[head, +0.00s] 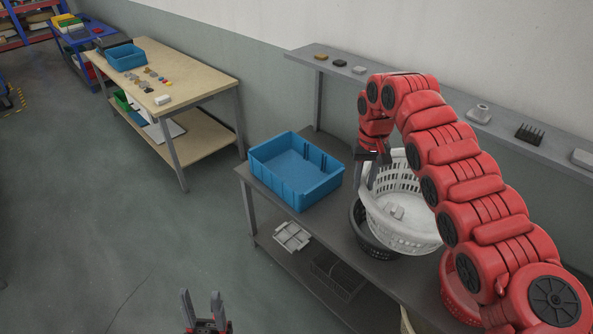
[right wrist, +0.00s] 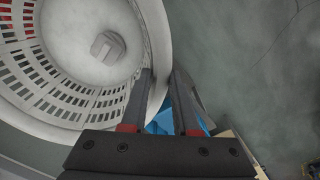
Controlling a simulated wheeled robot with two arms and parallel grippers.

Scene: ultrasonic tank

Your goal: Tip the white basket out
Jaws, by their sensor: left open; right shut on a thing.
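The white basket (head: 420,236) has slotted walls and is at the dark round basket (head: 368,236) on the grey bench. It looks somewhat tilted; whether it touches the dark basket I cannot tell. A pale grey part (head: 397,213) lies inside on its floor, also seen in the right wrist view (right wrist: 108,47). My right gripper (head: 367,182) is shut on the left side of the basket's rim; the rim (right wrist: 158,60) passes between its fingers in the right wrist view. My left gripper (head: 203,306) is open and empty, low over the floor in front of the bench.
A blue bin (head: 296,170), seemingly empty, stands on the bench left of the baskets. A red basket (head: 459,288) is at the right, partly behind my arm. A shelf (head: 455,118) with small parts runs along the wall. A wooden table (head: 200,82) stands further left.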

